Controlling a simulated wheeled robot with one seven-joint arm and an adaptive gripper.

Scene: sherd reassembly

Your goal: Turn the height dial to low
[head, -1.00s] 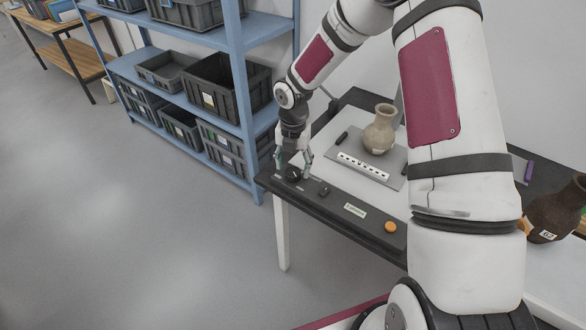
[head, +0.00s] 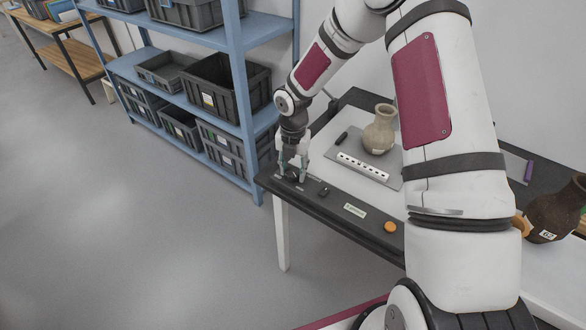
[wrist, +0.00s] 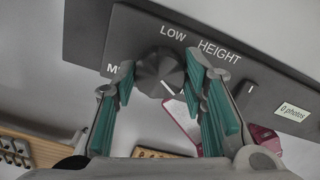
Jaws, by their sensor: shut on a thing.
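The height dial (wrist: 158,70) is a dark ridged knob on the grey control panel (wrist: 88,40) in the wrist view. A short white line shows at its lower right. The LOW label stands above the dial, HEIGHT to the upper right, and a partly hidden label starting with M to the left. My gripper (wrist: 161,68) is shut on the dial, with a teal-padded finger on either side. In the head view my gripper (head: 291,172) points down at the left end of the panel, and its fingers mostly hide the dial.
A small dark knob or switch (head: 324,191), a white label (head: 355,210) and an orange button (head: 390,227) lie along the panel to the right. A beige vase (head: 379,132) stands behind. Blue shelving (head: 236,75) with grey bins is close on the left.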

